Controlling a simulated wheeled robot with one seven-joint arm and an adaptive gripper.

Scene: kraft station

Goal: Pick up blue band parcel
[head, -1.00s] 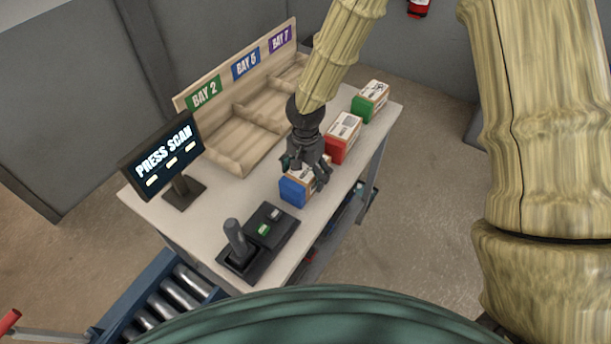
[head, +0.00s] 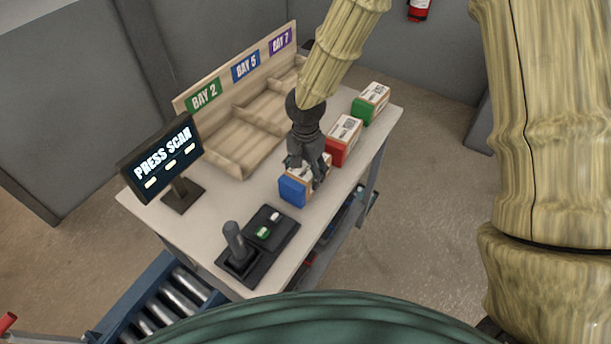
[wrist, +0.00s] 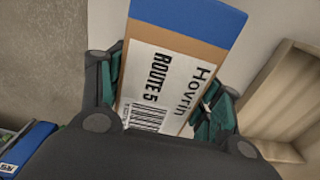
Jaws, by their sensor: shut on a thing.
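The blue band parcel (head: 295,189) is a cardboard box with a blue end, on the white table in the head view. My gripper (head: 307,172) is over it from above, with its fingers down either side, shut on it. In the wrist view the parcel (wrist: 188,30) lies between the two green finger pads of my gripper (wrist: 160,105). Its white label reads "Hovrin" and "ROUTE 5" above a barcode. Whether the parcel still touches the table I cannot tell.
A red band parcel (head: 341,150) stands close behind, and a green band parcel (head: 366,108) beyond it. A wooden bay rack (head: 228,165) stands at the left. A screen reading "PRESS SCAN" (head: 163,158) and a black scanner unit with a button (head: 280,231) are nearer.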

